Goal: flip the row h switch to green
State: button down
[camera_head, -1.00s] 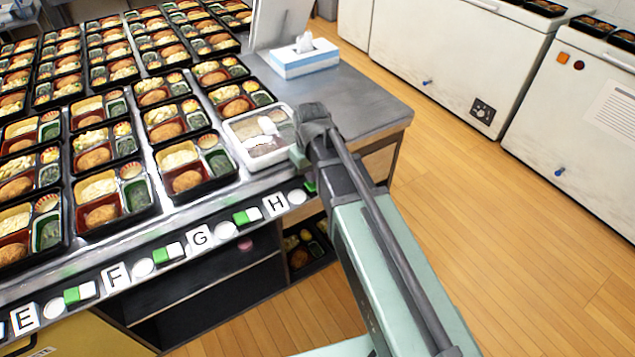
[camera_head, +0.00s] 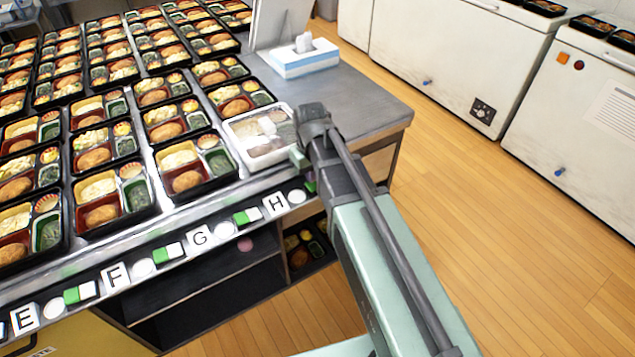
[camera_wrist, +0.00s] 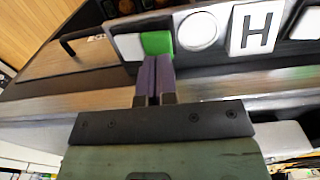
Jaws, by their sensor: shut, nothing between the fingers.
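The row H switch shows in the wrist view as a green half (camera_wrist: 157,42) beside a white half (camera_wrist: 128,46). The green half is on the side of the round white button (camera_wrist: 198,31) and the H label (camera_wrist: 256,27). My gripper (camera_wrist: 154,60) is shut and empty, its purple fingertips at the near edge of the green half; whether they touch it I cannot tell. In the head view the H label (camera_head: 275,204) and round button (camera_head: 297,196) show, and my arm covers most of the row H switch.
The switch strip runs along the counter's front edge, with the G label (camera_head: 199,237) and its switch (camera_head: 249,217) beside H. A light tray (camera_head: 236,137) sits on the counter close to my gripper. Black bento trays fill the left. Open shelves lie below the strip.

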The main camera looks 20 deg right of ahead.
jog(key=shift+f+b, duration=1.4)
jog(key=shift+f, duration=0.05)
dwell(0.5)
notch_tip(320, 180, up, 7)
jog(key=p, duration=0.7)
jog(key=shift+r, duration=0.2)
jog(key=shift+f, duration=0.1)
jog(key=s+d+r+m+p, duration=0.1)
jog(key=s+r+p, duration=0.1)
jog(key=s, duration=0.3)
jog(key=s+r+m+p, duration=0.2)
jog(key=s+p, duration=0.1)
jog(key=s, duration=0.3)
jog(key=shift+d+r, duration=0.35)
jog(key=shift+r, duration=0.05)
